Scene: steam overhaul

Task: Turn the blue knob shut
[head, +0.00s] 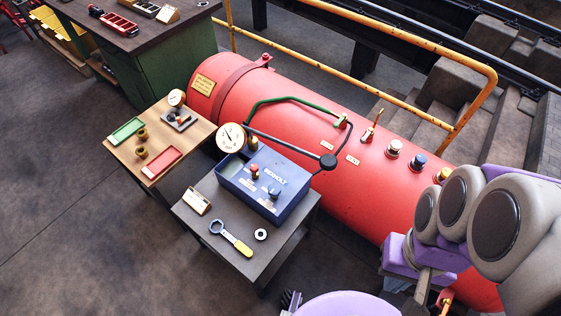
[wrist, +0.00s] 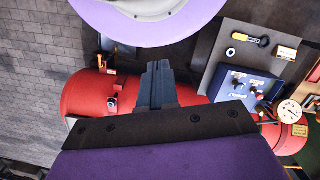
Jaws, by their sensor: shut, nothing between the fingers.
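The blue box also shows in the wrist view (wrist: 246,92) at right. My gripper (wrist: 157,68) is shut and empty in the wrist view, over the tank in the picture and apart from the box. I cannot tell either knob's turn position.
The dark table (head: 259,257) also holds a yellow-handled wrench (head: 230,239), a ring (head: 261,235) and a small sign. A wooden table (head: 190,140) with red and green trays stands at left. A yellow railing (head: 365,82) runs behind the tank. The left floor is clear.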

